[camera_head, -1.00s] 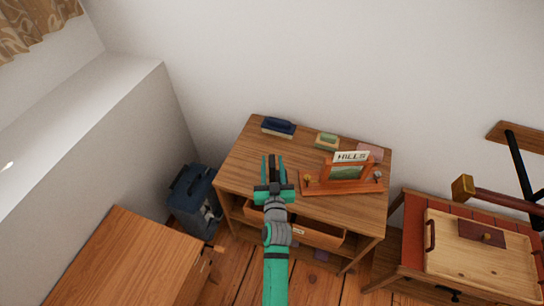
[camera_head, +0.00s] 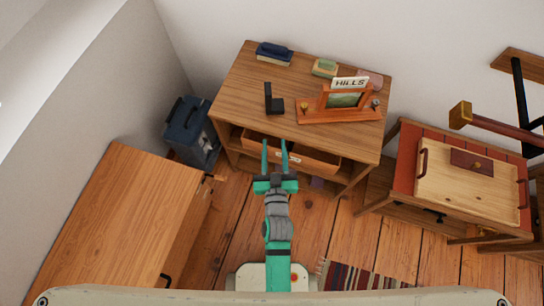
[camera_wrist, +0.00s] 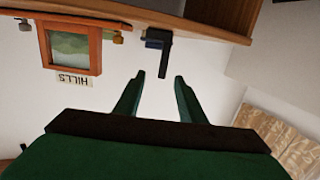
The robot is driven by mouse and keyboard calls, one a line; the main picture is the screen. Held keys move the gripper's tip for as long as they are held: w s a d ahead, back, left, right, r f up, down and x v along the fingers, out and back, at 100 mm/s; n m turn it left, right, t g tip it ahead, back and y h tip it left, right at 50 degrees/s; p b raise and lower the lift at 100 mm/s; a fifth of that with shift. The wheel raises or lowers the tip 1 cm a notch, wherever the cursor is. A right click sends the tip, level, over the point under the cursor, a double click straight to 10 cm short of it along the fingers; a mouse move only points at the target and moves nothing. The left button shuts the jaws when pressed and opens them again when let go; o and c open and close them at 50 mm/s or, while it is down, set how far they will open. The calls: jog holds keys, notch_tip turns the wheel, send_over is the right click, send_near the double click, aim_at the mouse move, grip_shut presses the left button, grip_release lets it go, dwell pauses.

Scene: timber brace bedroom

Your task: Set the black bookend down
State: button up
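The black bookend (camera_head: 272,100) stands upright on the top of the wooden desk (camera_head: 240,85), left of the framed picture. It is L-shaped, with a tall plate and a short foot. In the wrist view the bookend (camera_wrist: 165,55) shows upside down, beyond the fingertips and apart from them. My gripper (camera_head: 274,146) is open and empty, in front of the desk's front edge in the head view. Its two green fingers (camera_wrist: 158,82) are spread, with nothing between them.
A wooden stand with a framed picture and a HILLS sign (camera_head: 341,104) is right of the bookend. Dark books (camera_head: 274,53) and a green box (camera_head: 325,68) lie at the back. A drawer (camera_head: 300,155) is pulled partly out. A tray (camera_head: 465,185) lies at right.

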jog(key=s+r+g, duration=0.1)
jog(key=s+r, duration=0.2)
jog(key=s, duration=0.9)
jog(key=s+r, duration=0.3)
jog(key=s, duration=1)
jog(key=shift+a+r+m+g+h, duration=0.15)
jog(key=shift+a+m+g+h, duration=0.15)
jog(key=shift+g, duration=0.1)
